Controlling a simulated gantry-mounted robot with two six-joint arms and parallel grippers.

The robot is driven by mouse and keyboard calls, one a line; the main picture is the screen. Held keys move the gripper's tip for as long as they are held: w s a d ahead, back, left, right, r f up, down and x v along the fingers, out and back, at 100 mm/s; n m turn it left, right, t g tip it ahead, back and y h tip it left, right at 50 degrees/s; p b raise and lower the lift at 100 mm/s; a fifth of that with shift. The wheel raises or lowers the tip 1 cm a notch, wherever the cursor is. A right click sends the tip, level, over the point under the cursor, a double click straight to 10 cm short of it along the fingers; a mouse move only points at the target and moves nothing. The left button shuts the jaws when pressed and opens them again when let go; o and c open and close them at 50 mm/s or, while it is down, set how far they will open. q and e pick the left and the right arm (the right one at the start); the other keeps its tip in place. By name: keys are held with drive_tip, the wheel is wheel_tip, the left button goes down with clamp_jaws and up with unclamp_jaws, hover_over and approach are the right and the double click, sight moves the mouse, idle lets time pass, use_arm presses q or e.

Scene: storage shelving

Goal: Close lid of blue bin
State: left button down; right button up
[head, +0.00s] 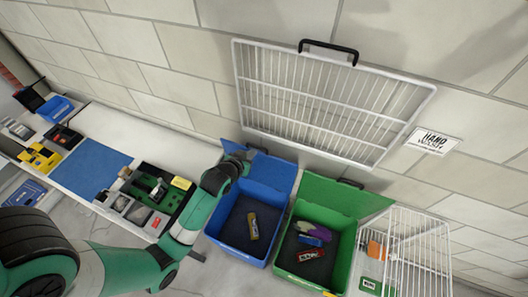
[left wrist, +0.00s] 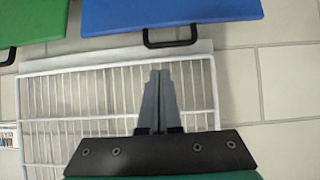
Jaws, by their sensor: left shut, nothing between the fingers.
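The blue bin (head: 213,224) stands open in the head view with a yellowish item (head: 252,226) inside. Its blue lid (head: 275,172) is raised at the wall side. In the left wrist view the lid (left wrist: 190,12) shows at the top, with its black handle (left wrist: 172,42) hanging from the edge. My left gripper (head: 244,155) is by the lid's upper left in the head view, partly hard to make out. In the left wrist view its fingers (left wrist: 160,75) are together, empty, just below the handle and apart from it in the picture. My right gripper is not in view.
A green bin (head: 281,258) with an open green lid (head: 335,197) stands close on the right. A white wire rack (head: 330,100) is on the wall behind. A white wire basket (head: 420,250) is farther right, and a table (head: 150,150) with tools is left.

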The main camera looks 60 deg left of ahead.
use_arm(q)
drive_tip(key=b+x, duration=0.1)
drive_tip(key=x, duration=0.2)
drive_tip(key=a+b+x, duration=0.1)
drive_tip(key=x, duration=0.3)
drive_tip(key=s+b+x, duration=0.1)
drive_tip(key=x, duration=0.2)
drive_tip(key=shift+a, duration=0.4)
